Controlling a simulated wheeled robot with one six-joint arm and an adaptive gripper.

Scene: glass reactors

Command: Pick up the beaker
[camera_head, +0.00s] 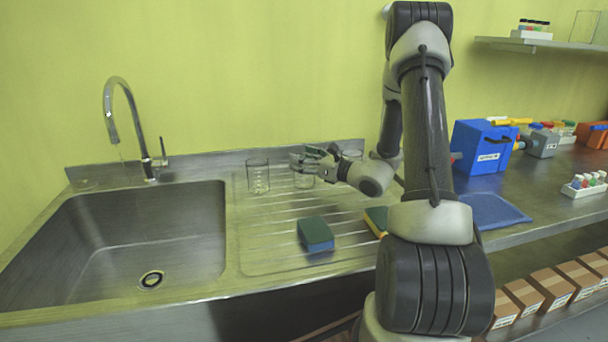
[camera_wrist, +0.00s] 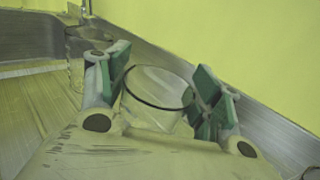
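A clear glass beaker (camera_head: 303,179) is at the back of the ribbed drainboard, right of the sink. In the wrist view its round rim (camera_wrist: 158,88) lies between the two green-padded fingers. My gripper (camera_head: 318,162) reaches it from the right, and the fingers partly hide it. The pads sit close on both sides of the glass. I cannot tell whether they touch it. The beaker looks upright and at about drainboard level. A second clear beaker (camera_head: 258,177) stands to its left. More clear glass (camera_head: 352,155) shows behind my wrist, partly hidden.
The sink (camera_head: 130,240) and tap (camera_head: 115,110) are at the left. A green-and-blue sponge (camera_head: 316,234) lies in front, with another sponge (camera_head: 376,219) near my arm. The wall is close behind. A blue box (camera_head: 484,147) stands on the right counter.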

